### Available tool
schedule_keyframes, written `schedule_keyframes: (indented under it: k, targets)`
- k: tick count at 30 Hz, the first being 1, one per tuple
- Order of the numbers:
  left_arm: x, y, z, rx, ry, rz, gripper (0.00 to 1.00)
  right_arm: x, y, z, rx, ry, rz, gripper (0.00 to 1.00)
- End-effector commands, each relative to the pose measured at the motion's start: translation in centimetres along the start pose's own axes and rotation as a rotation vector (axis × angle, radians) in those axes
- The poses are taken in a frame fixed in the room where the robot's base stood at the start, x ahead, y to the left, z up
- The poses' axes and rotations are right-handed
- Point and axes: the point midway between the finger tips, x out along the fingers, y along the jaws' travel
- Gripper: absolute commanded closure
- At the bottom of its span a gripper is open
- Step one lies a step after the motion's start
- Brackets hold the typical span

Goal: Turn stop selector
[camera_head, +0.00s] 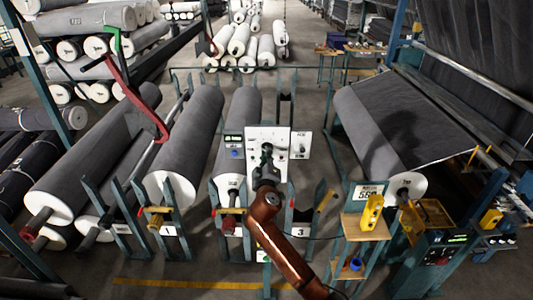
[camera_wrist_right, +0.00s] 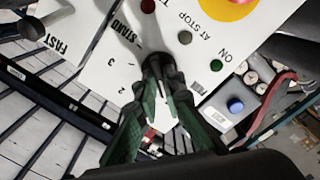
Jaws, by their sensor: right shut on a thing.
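A white control panel (camera_head: 281,136) stands upright in the middle of the head view. It also fills much of the right wrist view (camera_wrist_right: 100,48), with printed words such as FAST, STAND, AT STOP and ON. My right gripper (camera_head: 267,152) reaches up to the panel from below. In the right wrist view its green-sided fingers (camera_wrist_right: 164,72) are shut on a dark selector knob (camera_wrist_right: 154,57), beside the STAND mark and the numbers 2 and 3. The fingers hide most of the knob, so its pointing direction cannot be told. My left gripper is not in view.
Next to the knob are a red button (camera_wrist_right: 148,6), a green button (camera_wrist_right: 216,66) and part of a large yellow-and-red button (camera_wrist_right: 236,6). Grey rolls (camera_head: 187,140) lie on racks to the left, and another roll (camera_head: 375,130) lies to the right.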

Motion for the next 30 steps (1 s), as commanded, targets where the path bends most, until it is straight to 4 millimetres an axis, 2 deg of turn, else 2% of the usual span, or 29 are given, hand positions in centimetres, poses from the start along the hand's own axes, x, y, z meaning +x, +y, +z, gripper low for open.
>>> schedule_keyframes:
  k: [18,30]
  targets:
    - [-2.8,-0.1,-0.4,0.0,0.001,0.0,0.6,0.0,-0.1,0.0,-0.564,0.0,-0.002,1.0]
    - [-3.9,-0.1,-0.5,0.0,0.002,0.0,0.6,0.0,-0.3,0.2,-0.778,-0.001,-0.003,1.0]
